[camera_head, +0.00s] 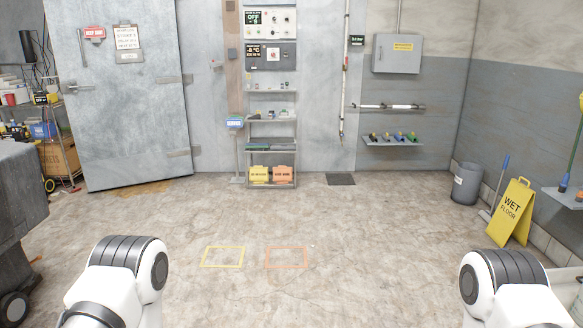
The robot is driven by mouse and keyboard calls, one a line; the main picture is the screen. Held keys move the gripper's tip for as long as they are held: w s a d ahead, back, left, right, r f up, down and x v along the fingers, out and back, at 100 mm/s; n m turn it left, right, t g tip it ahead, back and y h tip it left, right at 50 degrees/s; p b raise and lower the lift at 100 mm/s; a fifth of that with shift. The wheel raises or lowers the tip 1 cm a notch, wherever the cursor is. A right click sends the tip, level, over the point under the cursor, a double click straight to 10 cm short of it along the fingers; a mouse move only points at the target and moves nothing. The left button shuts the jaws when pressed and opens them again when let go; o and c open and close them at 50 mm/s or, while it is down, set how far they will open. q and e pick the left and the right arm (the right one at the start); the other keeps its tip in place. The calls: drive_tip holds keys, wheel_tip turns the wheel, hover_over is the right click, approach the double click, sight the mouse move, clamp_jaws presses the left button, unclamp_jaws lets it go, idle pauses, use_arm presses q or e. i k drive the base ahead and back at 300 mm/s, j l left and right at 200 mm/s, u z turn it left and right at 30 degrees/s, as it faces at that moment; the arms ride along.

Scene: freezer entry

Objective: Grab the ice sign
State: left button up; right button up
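A yellow sign (259,175) and an orange sign (284,174) stand side by side on the bottom level of a narrow grey shelf rack (271,145) at the back wall. Their dark lettering is too small to read with certainty, so I cannot tell which is the ice sign. A larger yellow sign (512,212) leans by the right wall and reads "WET FLOOR". White parts of my two arms show at the bottom left and bottom right, well short of the rack. Neither gripper is in view.
A yellow outline (223,256) and an orange outline (286,257) mark the floor in front. The concrete floor up to the rack is clear. A grey bin (466,184) stands at right. A dark bulky unit (20,200) stands at left, near a large metal door (130,110).

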sight(259, 174)
drive_tip(key=i+u, duration=0.1)
drive_tip(key=i, duration=6.5)
drive_tip(key=i+l+u, duration=0.1)
drive_tip(key=i+u, duration=0.15)
drive_tip(key=i, duration=0.3)
drive_tip(key=i+l+u, duration=0.25)
drive_tip(key=i, duration=0.25)
drive_tip(key=i+l+u, duration=0.2)
drive_tip(key=i, duration=0.3)
